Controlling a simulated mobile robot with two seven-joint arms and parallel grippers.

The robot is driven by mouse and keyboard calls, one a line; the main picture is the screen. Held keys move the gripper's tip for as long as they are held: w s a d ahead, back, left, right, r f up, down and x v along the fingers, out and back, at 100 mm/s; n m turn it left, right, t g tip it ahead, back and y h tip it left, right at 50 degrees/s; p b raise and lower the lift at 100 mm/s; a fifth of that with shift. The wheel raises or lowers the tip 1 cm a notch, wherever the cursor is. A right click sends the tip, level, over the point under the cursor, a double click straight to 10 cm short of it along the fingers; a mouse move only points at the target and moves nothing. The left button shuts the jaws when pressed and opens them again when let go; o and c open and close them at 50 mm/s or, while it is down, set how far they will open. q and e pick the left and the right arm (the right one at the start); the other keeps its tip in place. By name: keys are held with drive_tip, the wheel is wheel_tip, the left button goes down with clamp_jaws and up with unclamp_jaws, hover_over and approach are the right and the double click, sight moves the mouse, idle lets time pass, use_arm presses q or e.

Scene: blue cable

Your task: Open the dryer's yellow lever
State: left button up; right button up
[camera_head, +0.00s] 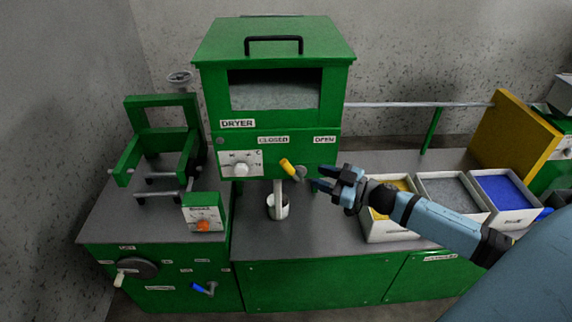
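The green dryer (220,145) stands at the back centre, with a window, a dial, and CLOSED and OPEN labels on its front. Its yellow lever (287,166) sits below the CLOSED label, at the front's lower edge, slanting down to the right. My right gripper (319,178) reaches in from the right, just right of the lever and apart from it. Its two fingers are spread with nothing between them. My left gripper is not in view.
A white cup (278,207) stands under the dryer's spout. Right of it are white bins of yellow (402,186), grey (452,187) and blue (501,189) material. A green frame machine (127,172) stands left. A yellow panel (514,133) stands at the right.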

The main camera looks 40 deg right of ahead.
sight(290, 167)
drive_tip(key=p+x, duration=0.1)
drive_tip(key=x, duration=1)
drive_tip(key=shift+d+f+p, duration=0.1)
drive_tip(key=shift+d+p, duration=0.05)
drive_tip(key=shift+p, duration=0.15)
clamp_jaws()
